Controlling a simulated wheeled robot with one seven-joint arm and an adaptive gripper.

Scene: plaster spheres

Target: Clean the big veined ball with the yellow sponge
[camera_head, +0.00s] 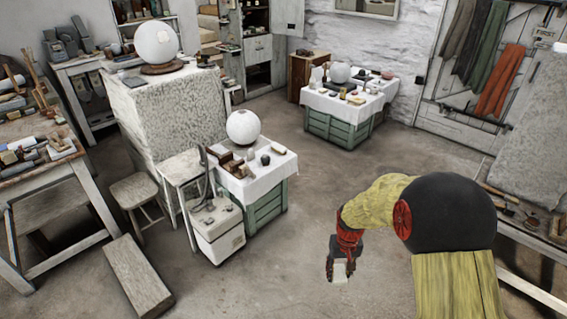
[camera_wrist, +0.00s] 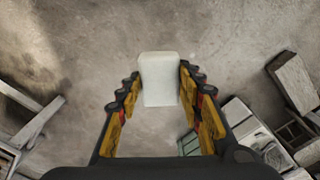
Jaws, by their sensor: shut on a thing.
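My gripper (camera_head: 341,276) is shut on a pale, off-white block (camera_wrist: 159,78), held in the air above bare floor. The block also shows in the head view (camera_head: 340,272); it does not look yellow. A large pale ball (camera_head: 157,42) sits on a round brown base atop a tall speckled block at the back left. Another pale ball (camera_head: 243,126) stands on the nearer cloth-covered crate. A smaller greyish ball (camera_head: 340,72) is on the farther crate. Veins are too fine to make out on any ball. A small yellowish item (camera_head: 356,99) lies on the farther crate.
The nearer green crate (camera_head: 265,208) carries bricks and small dark things, with a white box (camera_head: 217,235) beside it. A stool (camera_head: 135,190) and a workbench (camera_head: 40,170) stand left. A bench (camera_head: 520,215) is at right. The middle floor (camera_head: 310,180) is clear.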

